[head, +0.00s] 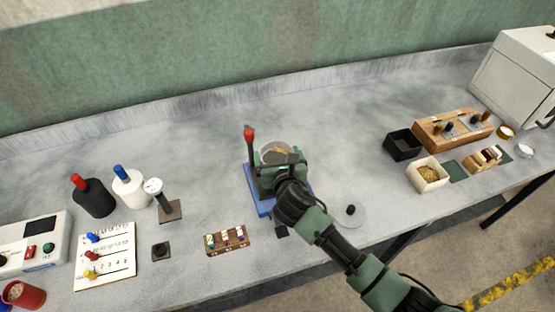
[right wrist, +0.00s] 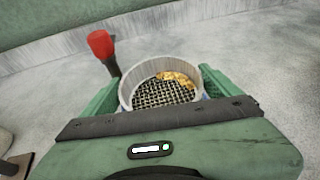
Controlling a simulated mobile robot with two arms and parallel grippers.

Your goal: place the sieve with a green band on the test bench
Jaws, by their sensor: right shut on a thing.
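A round metal sieve (right wrist: 160,92) with a dark mesh and some golden grain on it sits between the fingers of my right gripper (right wrist: 155,95) in the right wrist view. The gripper is shut on it. No green band can be made out on the part that shows. In the head view the sieve (head: 274,149) is partly hidden behind my right gripper (head: 280,160), over a blue-based stand (head: 262,207) with a red-topped post (head: 249,134). I cannot tell whether the sieve touches the stand. The test bench (head: 330,110) is a long grey worktop. My left gripper is not in view.
A clear round lid with a black knob (head: 351,210) lies right of the stand. A small rack of vials (head: 227,240) is at the front. A black box (head: 403,145), a grain box (head: 427,174) and a wooden rack (head: 447,130) stand at right. The bench behind the stand is clear.

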